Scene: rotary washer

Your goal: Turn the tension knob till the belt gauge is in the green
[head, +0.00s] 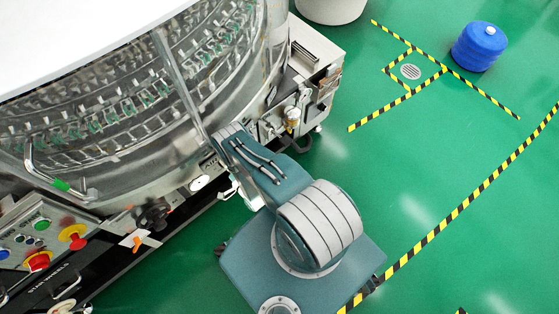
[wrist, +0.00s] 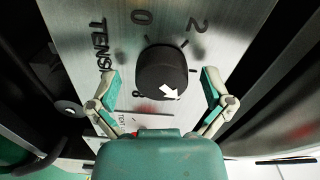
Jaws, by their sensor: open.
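The black tension knob (wrist: 161,70) sits on a brushed metal plate in the wrist view. Its white arrow points to the lower right. The marks 0 and 2 show above it, and another digit is partly hidden at its lower left. My gripper (wrist: 161,84) is open, with one finger on each side of the knob and gaps between. In the head view my arm reaches to the washer's lower side and hides the knob. A small round white disc (head: 199,183) there may be the belt gauge; its reading is too small to tell.
The washer's clear drum (head: 215,65) rises beside my arm. A control panel (head: 38,240) with coloured buttons is at the lower left. A metal box (head: 312,75) juts out beyond my arm.

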